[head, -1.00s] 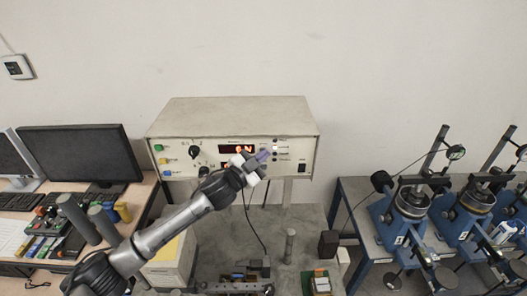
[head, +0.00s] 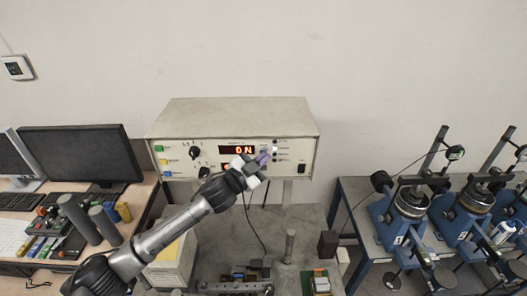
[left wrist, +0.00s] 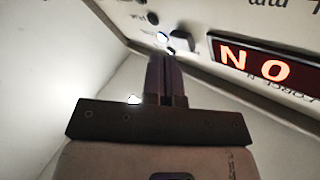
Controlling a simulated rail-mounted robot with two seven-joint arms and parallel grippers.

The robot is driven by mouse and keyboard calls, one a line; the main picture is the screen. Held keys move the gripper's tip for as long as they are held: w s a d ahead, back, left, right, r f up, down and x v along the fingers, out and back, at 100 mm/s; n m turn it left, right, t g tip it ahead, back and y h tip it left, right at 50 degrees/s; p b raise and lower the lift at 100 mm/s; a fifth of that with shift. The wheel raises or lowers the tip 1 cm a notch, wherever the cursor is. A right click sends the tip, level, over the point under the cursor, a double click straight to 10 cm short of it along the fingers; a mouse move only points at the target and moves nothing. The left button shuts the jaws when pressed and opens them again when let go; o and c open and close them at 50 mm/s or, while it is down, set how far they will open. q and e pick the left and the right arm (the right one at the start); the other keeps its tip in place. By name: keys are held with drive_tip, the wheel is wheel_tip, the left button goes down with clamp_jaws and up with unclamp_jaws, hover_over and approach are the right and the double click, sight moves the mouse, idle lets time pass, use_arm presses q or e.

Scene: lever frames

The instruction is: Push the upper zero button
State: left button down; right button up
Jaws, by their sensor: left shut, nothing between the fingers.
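The grey control box (head: 240,112) stands against the wall, with its cream front panel facing me. Its upper red display (head: 238,150) reads 0 N; it shows upside down in the left wrist view (left wrist: 265,67). A column of small buttons (head: 275,142) lies right of the displays. My left gripper (head: 264,158) is shut and empty at the panel, by this column. In the left wrist view its dark fingertips (left wrist: 165,60) are close below small knobs or buttons (left wrist: 163,38); contact cannot be told. The gripper partly covers the lower display. My right gripper is not in view.
A black rocker switch (head: 301,169) is at the panel's lower right, and dark dials (head: 195,153) are at its left. A monitor (head: 82,155) stands on the left desk. Blue machines (head: 405,213) stand on the right bench.

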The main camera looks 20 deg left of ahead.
use_arm(q)
drive_tip(key=shift+s+d, duration=0.1)
drive_tip(key=shift+s, duration=0.15)
drive_tip(key=shift+s+d+p, duration=0.25)
drive_tip(key=shift+s+d, duration=0.05)
drive_tip(key=shift+s, duration=0.45)
drive_tip(key=shift+s+d+p, duration=0.2)
drive_tip(key=shift+s+d, duration=0.1)
drive_tip(key=shift+s, duration=0.5)
drive_tip(key=shift+s+d+p, duration=0.25)
drive_tip(key=shift+s+d, duration=0.05)
drive_tip(key=shift+s, duration=0.45)
